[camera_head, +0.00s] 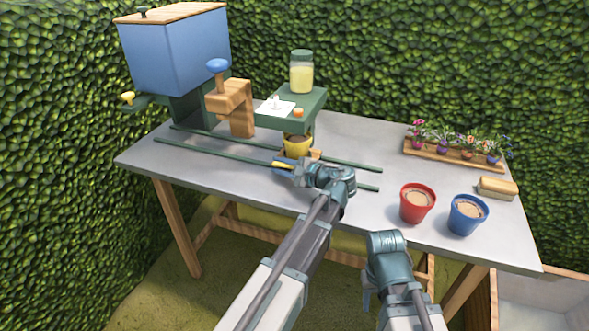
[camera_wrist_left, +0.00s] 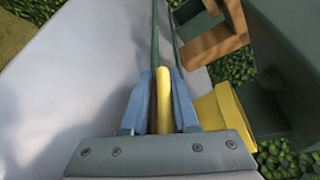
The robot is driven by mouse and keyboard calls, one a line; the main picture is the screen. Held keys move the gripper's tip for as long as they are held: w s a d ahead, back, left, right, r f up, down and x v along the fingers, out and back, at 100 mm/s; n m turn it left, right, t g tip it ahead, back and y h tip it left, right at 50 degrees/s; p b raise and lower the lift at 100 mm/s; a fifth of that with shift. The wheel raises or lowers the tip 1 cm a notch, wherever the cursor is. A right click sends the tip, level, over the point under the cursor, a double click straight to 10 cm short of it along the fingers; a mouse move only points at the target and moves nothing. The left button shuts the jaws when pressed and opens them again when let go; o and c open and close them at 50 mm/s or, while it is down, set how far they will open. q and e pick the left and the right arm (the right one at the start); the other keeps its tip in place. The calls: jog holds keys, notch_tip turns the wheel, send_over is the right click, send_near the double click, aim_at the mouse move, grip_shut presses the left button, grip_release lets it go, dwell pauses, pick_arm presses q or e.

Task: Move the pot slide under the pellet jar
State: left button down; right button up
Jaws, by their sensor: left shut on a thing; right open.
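The pellet jar (camera_head: 301,76), clear with pale yellow contents and a green lid, stands on a green raised shelf (camera_head: 312,103). A yellow pot (camera_head: 298,147) is below that shelf on the pot slide, between green rails (camera_head: 228,144); the slide is mostly hidden. My left gripper (camera_head: 285,165) is shut on a yellow handle (camera_wrist_left: 164,98) in front of the pot. In the left wrist view the handle is between the blue fingers, with the yellow pot (camera_wrist_left: 221,106) just right of them. My right gripper (camera_head: 369,290) is open, low in front of the table, its fingers barely visible.
A blue hopper (camera_head: 172,52) and a wooden post with a blue knob (camera_head: 218,66) stand left. A red pot (camera_head: 417,203), a blue pot (camera_head: 467,214), a flower tray (camera_head: 452,157) and a brush (camera_head: 497,188) are right. The table's front left (camera_head: 240,182) is clear.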

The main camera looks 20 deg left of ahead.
pick_arm(q)
jog(key=a, duration=0.3)
jog(key=shift+w+r, duration=0.25)
jog(key=shift+w, duration=0.15)
jog(key=c, duration=0.8)
grip_release()
jog(key=shift+d, duration=0.1)
jog(key=shift+c, duration=0.2)
jog(key=shift+s+f, duration=0.1)
jog(key=shift+s, duration=0.1)
